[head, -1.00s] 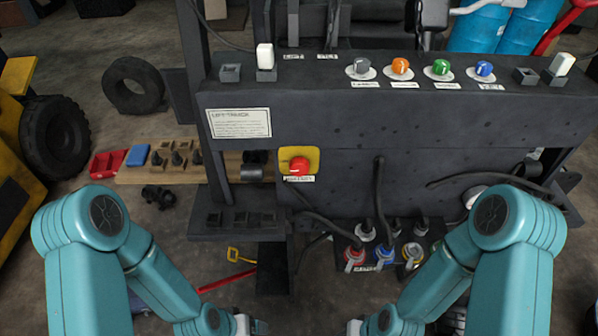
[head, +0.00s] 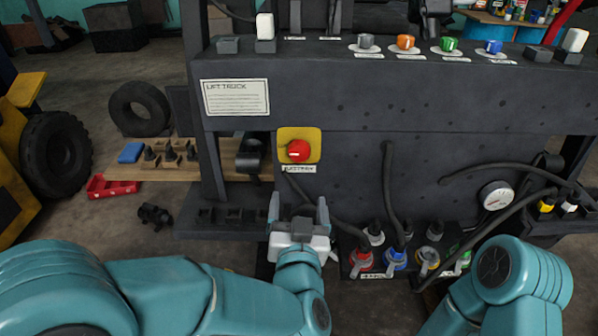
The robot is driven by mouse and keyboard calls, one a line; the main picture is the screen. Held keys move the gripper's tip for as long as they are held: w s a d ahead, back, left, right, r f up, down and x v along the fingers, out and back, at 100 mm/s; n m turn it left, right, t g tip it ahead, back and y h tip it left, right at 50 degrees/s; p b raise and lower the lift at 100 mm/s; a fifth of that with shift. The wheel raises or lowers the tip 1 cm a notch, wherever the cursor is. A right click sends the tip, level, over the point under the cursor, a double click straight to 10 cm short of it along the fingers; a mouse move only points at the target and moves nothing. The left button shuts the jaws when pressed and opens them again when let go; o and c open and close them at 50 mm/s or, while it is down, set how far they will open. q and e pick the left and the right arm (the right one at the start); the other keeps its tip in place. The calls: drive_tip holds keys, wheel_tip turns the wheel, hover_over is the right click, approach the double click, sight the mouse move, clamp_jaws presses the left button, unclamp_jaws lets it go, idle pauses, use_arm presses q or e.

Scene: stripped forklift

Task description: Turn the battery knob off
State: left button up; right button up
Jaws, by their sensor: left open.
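A red knob (head: 298,150) sits on a yellow plate (head: 313,136) on the front of the dark grey forklift panel (head: 370,160). A white label (head: 299,169) is under it; its text is too small to read surely. My left gripper (head: 298,208) is just below the knob, with its two fingers pointing up and spread apart. Nothing shows between the fingers, and they are apart from the knob in the picture. My right arm (head: 510,275) is at the lower right; its gripper is out of view.
Grey, orange, green and blue knobs (head: 450,44) and two white-topped levers (head: 265,27) line the panel top. Black cables (head: 389,190) hang right of the red knob, leading to coloured connectors (head: 396,258). A round gauge (head: 496,196) is at right. A dark ledge (head: 200,228) lies left of my gripper.

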sight(299, 154)
use_arm(q)
drive_tip(key=w+p, duration=0.4)
drive_tip(key=w, duration=1.2)
drive_tip(key=shift+w+f, duration=0.1)
drive_tip(key=shift+w, duration=0.15)
drive_tip(key=shift+s+d, duration=0.1)
drive_tip(key=shift+s, duration=0.15)
drive_tip(key=c, duration=1)
